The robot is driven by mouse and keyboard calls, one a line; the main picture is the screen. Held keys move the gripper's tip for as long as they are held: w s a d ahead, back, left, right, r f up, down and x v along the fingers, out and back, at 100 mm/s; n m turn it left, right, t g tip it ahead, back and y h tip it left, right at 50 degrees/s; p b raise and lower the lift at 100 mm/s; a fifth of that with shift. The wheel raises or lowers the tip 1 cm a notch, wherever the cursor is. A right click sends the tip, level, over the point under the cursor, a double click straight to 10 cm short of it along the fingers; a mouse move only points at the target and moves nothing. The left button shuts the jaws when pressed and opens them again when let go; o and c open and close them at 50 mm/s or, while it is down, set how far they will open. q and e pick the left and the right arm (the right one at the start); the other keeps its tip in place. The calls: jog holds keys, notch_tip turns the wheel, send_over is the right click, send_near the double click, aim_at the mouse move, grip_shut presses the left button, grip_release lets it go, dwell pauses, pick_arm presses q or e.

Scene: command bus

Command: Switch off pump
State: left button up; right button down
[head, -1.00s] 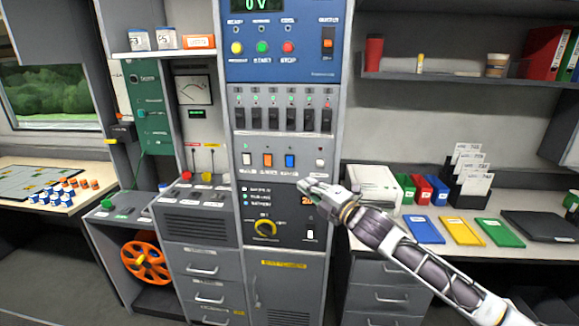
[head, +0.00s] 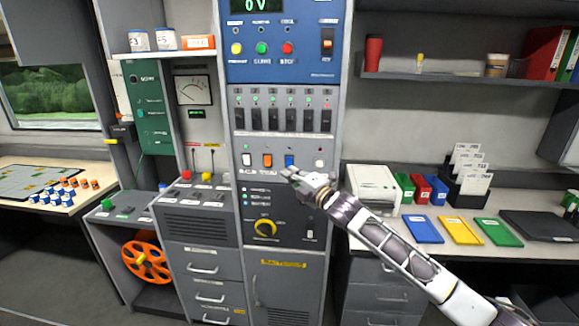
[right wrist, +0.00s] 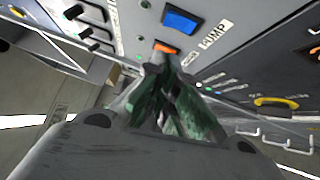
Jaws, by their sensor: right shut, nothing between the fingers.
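The switch row on the grey panel holds a white rocker (head: 246,160), an orange rocker (head: 267,161) and a blue rocker (head: 289,160). In the right wrist view the blue rocker (right wrist: 181,20) has a label (right wrist: 215,35) beside it that seems to read PUMP. The orange rocker (right wrist: 167,47) shows just beyond the fingertips there. My right gripper (head: 287,174) is shut and empty, its tips just below the blue rocker and hiding its label. Contact cannot be told. It also shows in the right wrist view (right wrist: 178,72). My left gripper is not in view.
Black breakers (head: 274,119) stand above the row, and another white switch (head: 319,157) to its right. The blue panel above has coloured buttons (head: 262,48). A desk with trays (head: 461,230) is at right.

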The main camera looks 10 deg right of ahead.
aim_at(290, 165)
jog(key=w, duration=0.5)
jog(key=shift+d+r+p, duration=0.2)
jog(key=shift+r+p, duration=0.1)
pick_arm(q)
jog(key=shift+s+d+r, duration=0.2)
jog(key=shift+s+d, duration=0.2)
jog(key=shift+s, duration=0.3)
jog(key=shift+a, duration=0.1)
